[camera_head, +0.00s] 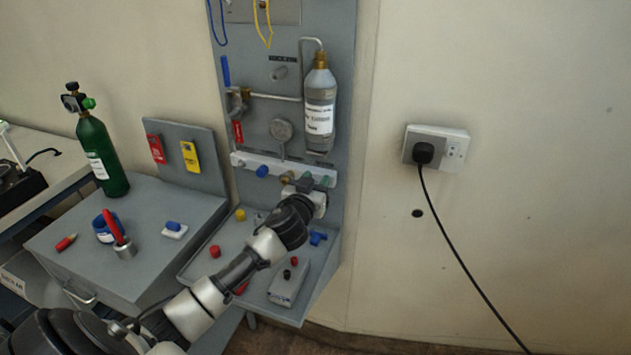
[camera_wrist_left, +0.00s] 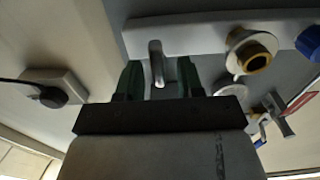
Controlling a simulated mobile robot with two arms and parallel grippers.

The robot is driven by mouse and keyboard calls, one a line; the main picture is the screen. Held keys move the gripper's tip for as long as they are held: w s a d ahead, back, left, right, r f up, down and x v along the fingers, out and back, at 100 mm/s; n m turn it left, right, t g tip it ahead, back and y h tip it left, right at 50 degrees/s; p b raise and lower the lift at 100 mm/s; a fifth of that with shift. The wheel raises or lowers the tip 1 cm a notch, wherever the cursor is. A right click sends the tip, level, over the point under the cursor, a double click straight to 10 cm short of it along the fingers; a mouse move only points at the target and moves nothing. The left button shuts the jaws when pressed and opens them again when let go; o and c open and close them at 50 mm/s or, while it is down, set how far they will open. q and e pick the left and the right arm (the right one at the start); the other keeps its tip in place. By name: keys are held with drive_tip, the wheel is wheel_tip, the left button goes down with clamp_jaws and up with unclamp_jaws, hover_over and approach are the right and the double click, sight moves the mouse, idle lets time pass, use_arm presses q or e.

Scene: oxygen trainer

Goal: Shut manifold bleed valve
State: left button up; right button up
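The white manifold bar (camera_head: 262,167) runs across the grey wall panel. It also crosses the top of the left wrist view (camera_wrist_left: 205,33). A small grey lever (camera_wrist_left: 157,62), which looks like the bleed valve's handle, sticks out from the bar near its end. My left gripper (camera_head: 316,181) is at the right end of the bar and hides the lever in the head view. In the left wrist view its two dark green fingers (camera_wrist_left: 160,78) stand apart, one on each side of the lever, with a gap visible on both sides. My right gripper is not in view.
A brass fitting (camera_wrist_left: 255,52) and a blue knob (camera_head: 262,171) sit further along the bar. A grey cylinder (camera_head: 320,115) hangs above. A tray (camera_head: 200,262) with small caps lies below. A green bottle (camera_head: 101,158) stands on the left cabinet. A wall socket (camera_head: 437,147) is at right.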

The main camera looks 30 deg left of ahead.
use_arm(q)
clamp_jaws()
